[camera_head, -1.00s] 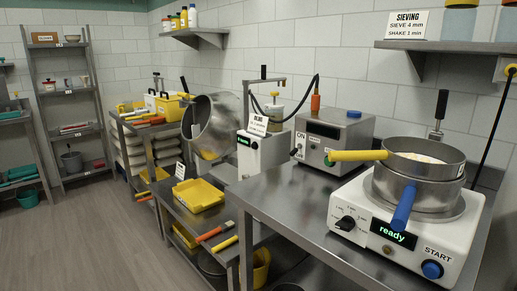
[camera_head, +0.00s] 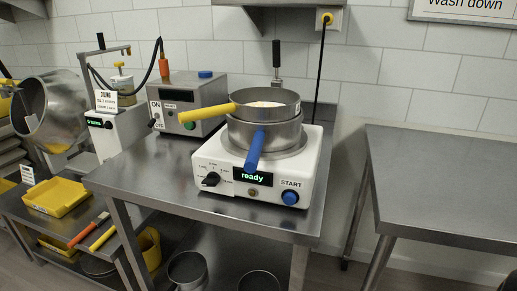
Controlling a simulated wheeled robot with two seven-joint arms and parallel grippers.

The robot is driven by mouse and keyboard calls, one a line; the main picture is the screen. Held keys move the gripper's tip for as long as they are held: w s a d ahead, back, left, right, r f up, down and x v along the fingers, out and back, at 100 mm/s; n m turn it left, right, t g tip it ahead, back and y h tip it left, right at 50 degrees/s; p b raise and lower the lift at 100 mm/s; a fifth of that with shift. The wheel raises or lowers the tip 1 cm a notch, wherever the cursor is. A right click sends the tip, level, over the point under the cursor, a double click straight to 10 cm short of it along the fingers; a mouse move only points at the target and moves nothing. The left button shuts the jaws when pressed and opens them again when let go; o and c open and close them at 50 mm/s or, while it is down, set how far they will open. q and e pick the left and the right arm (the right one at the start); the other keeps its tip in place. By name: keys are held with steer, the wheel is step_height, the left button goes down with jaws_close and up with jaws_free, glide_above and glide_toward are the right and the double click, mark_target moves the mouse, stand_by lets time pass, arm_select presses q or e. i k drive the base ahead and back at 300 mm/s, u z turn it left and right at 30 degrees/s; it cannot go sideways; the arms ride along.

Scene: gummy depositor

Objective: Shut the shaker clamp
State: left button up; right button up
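The shaker (camera_head: 209,170) is a white box on the steel table, with a green "ready" display (camera_head: 252,177), a black knob and a blue START button (camera_head: 290,198). A steel sieve (camera_head: 265,103) with a yellow handle sits on top of a steel pan (camera_head: 285,133) with a blue handle, stacked on the shaker. Pale material shows in the sieve. An upright clamp lever with a black grip (camera_head: 276,60) rises behind the stack. Whether the clamp touches the sieve is hidden. Neither of my grippers is in view.
A grey control box (camera_head: 190,95) with an ON/OFF switch stands behind the shaker to the left. A tilted steel drum (camera_head: 62,108) and a yellow tray (camera_head: 60,194) are further left. A bare steel table (camera_head: 445,180) is at the right, with a gap between the tables.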

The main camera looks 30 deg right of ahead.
mark_target(276, 43)
steer(key=z, duration=0.55)
steer(key=k, duration=1.3)
steer(key=z, duration=0.55)
steer(key=i, duration=1.1)
steer(key=u, duration=0.6)
